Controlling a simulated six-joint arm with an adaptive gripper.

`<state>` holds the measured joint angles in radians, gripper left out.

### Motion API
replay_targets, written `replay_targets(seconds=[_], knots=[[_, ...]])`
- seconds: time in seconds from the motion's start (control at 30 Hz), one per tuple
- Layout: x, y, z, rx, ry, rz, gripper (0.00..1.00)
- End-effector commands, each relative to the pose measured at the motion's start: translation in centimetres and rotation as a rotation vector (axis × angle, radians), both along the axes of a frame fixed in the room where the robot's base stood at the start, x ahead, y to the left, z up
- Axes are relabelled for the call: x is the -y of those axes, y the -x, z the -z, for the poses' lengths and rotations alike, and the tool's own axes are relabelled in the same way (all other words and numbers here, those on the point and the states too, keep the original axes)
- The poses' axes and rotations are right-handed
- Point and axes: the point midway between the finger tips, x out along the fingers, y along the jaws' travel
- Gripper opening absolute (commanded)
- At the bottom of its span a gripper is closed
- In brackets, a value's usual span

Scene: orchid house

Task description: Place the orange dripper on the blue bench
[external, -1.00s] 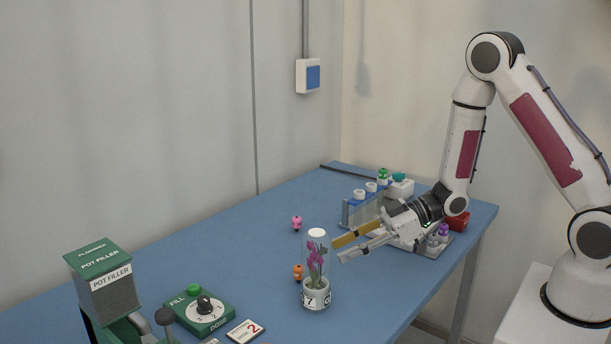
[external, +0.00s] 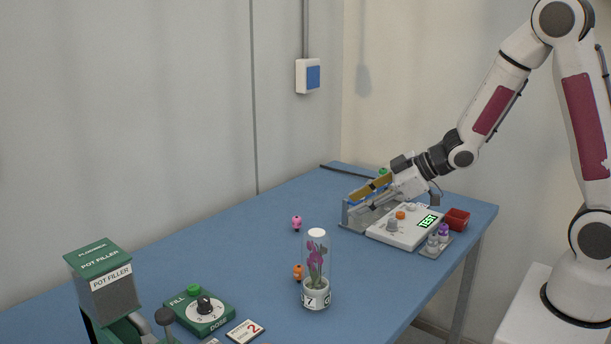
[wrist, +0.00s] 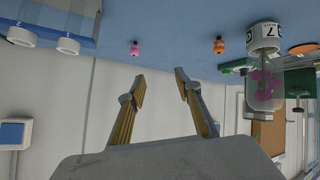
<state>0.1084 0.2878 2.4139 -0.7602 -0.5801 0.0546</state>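A small orange piece (external: 298,273), which looks like the orange dripper, stands on the blue bench (external: 250,245) just left of the clear orchid jar (external: 316,268). It also shows in the wrist view (wrist: 219,46). Another orange piece (external: 400,215) is on the white tester; I cannot tell if it is a dripper or a button. My gripper (external: 362,200) is over the clear-fronted rack (external: 350,215) at the back of the bench, partly hiding it. In the wrist view, my gripper's (wrist: 160,76) fingers are apart with nothing between them.
A pink piece (external: 297,223) stands mid-bench. The white tester (external: 405,232) reads TEST; beside it are a grey tray with purple-topped pieces (external: 443,232) and a red bin (external: 457,218). The pot filler (external: 105,285) and green dose box (external: 200,312) are at front left.

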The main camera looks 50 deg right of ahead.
Motion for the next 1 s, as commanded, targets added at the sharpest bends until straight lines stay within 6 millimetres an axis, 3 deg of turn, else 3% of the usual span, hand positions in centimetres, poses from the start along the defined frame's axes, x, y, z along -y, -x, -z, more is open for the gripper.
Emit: replay_targets(seconds=[0.27,0.47,0.7,1.0], knots=[[3.7,1.7,-4.2,-0.029,0.076,0.158,0.34],[5.8,4.0,-6.8,-0.064,0.102,0.268,0.34],[7.6,7.8,-9.4,-0.119,0.103,0.39,0.34],[8.4,13.6,-11.7,-0.207,0.066,0.511,0.34]])
